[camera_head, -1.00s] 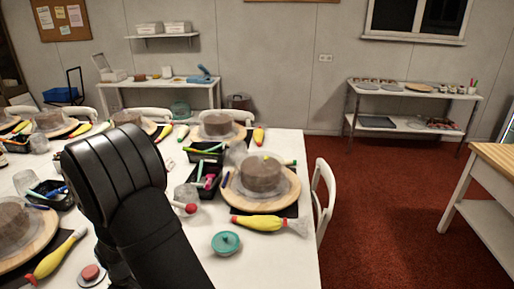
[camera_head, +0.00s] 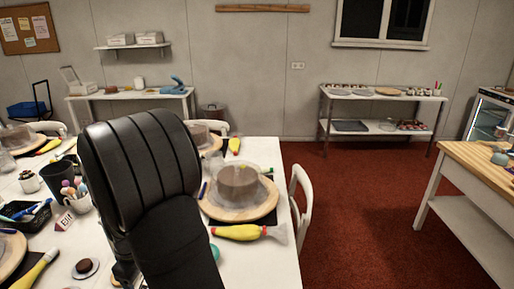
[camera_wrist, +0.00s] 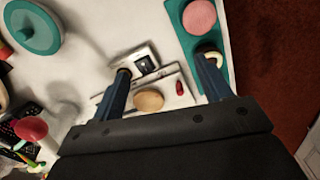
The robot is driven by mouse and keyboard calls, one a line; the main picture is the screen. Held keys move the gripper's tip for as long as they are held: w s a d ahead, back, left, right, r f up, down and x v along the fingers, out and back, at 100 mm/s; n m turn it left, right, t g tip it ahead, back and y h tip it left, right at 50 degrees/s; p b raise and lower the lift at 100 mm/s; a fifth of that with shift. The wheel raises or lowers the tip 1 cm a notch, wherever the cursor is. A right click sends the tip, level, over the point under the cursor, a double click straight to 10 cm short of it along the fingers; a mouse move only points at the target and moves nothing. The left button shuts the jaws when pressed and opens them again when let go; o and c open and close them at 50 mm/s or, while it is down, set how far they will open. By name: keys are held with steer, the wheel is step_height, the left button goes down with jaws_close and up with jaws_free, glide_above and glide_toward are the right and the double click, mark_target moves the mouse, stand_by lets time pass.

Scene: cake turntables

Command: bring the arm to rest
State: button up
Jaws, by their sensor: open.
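My arm rises dark and large in the left of the head view, and my gripper is mostly hidden behind it there. In the wrist view my gripper (camera_wrist: 166,72) is open, its two blue fingers well apart, with nothing held between them. Below and between the fingers, on the white table, lie a tan oval piece (camera_wrist: 148,100), a small red piece (camera_wrist: 180,88) and a card with a dark square (camera_wrist: 146,64). I cannot tell how far above them the fingers are.
A cake (camera_head: 238,183) stands on a wooden turntable (camera_head: 262,208), with a yellow piping bag (camera_head: 236,232) in front. A teal tray (camera_wrist: 186,42) lies near the table edge. A white chair (camera_head: 301,205) stands to the right; red carpet (camera_head: 350,210) lies clear beyond.

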steer(key=w+a, duration=1)
steer(key=a, duration=0.4)
steer(key=f, duration=0.6)
steer(key=shift+d+f, duration=0.25)
steer(key=shift+d, duration=0.05)
